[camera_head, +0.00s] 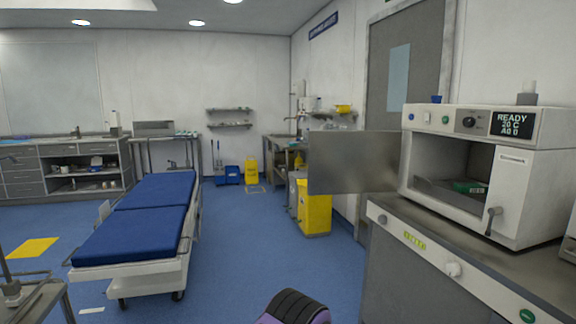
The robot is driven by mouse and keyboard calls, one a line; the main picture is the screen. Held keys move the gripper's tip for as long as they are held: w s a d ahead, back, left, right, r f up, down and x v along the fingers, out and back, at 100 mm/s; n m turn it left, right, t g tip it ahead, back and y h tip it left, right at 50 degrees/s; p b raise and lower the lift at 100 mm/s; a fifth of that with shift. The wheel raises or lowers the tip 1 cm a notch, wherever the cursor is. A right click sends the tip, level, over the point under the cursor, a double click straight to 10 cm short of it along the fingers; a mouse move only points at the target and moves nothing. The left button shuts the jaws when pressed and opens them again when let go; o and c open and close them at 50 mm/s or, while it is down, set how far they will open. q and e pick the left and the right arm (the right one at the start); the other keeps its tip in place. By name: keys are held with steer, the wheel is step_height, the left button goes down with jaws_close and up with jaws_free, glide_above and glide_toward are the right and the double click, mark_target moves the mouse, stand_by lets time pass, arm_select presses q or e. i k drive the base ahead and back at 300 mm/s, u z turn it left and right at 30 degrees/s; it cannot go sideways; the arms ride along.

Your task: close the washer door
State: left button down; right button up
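The washer (535,190) is a white box on the counter at the right, with a display reading READY. Its door (352,163) is a flat grey metal panel. It stands wide open, swung out to the left from the left edge of the opening. The dark chamber is exposed, and a green item (470,187) lies inside. A dark lever handle (492,221) is on the washer's front at the right. Neither gripper is in view. A dark ribbed and purple part at the bottom edge seems to be mine.
The counter (455,245) under the washer has a knob on its front. A yellow bin (314,210) stands behind and below the door. A blue-padded bed (140,225) is at the left. The blue floor between bed and counter is clear.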

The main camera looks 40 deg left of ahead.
mark_target(340, 162)
steer(key=u, duration=0.75)
steer(key=i, duration=0.6)
steer(key=u, duration=1.2)
steer(key=i, duration=1.65)
steer(key=z, duration=0.95)
steer(key=i, duration=0.8)
steer(key=z, duration=0.85)
